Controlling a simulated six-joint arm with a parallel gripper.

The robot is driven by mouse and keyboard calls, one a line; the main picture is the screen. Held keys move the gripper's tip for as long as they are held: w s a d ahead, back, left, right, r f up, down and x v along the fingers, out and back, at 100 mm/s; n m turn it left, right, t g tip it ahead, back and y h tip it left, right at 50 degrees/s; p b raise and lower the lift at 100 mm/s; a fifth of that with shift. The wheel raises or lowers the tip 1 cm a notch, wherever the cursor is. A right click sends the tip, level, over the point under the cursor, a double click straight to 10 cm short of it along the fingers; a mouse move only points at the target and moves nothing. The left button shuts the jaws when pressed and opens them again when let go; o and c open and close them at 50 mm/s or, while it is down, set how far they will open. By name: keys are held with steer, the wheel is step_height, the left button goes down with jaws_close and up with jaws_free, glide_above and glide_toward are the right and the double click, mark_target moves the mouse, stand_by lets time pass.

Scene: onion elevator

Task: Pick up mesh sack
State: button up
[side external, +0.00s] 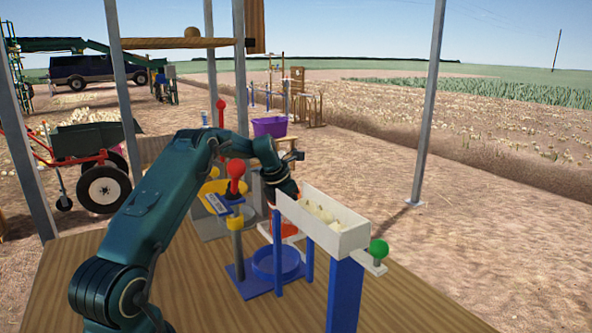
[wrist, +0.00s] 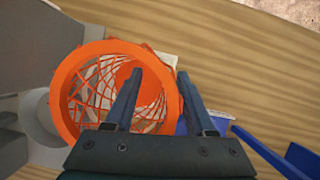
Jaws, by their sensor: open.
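The mesh sack (wrist: 66,75) is an orange net with a thick orange rim, seen from above with its mouth open in the wrist view. In the side external view only a small orange part (side external: 287,229) shows below my gripper (side external: 287,200), behind the blue posts. In the wrist view the two dark fingers of my gripper (wrist: 158,76) are apart. The left finger is over the sack's mouth and the right finger is just outside its right rim, so the rim lies between them in the picture. Whether they touch it I cannot tell.
A white trough (side external: 335,235) with onions stands on a blue post at the right, close to my gripper. A red-knobbed lever (side external: 236,178) and a blue ring stand (side external: 277,265) are nearby. Bare wooden tabletop (side external: 400,300) lies at the front right. Grey parts (wrist: 30,120) are left of the sack.

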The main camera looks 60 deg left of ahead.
jaws_close()
steer(key=shift+r, duration=0.1)
step_height(320, 180, up, 10)
stand_by(0.7)
stand_by(0.4)
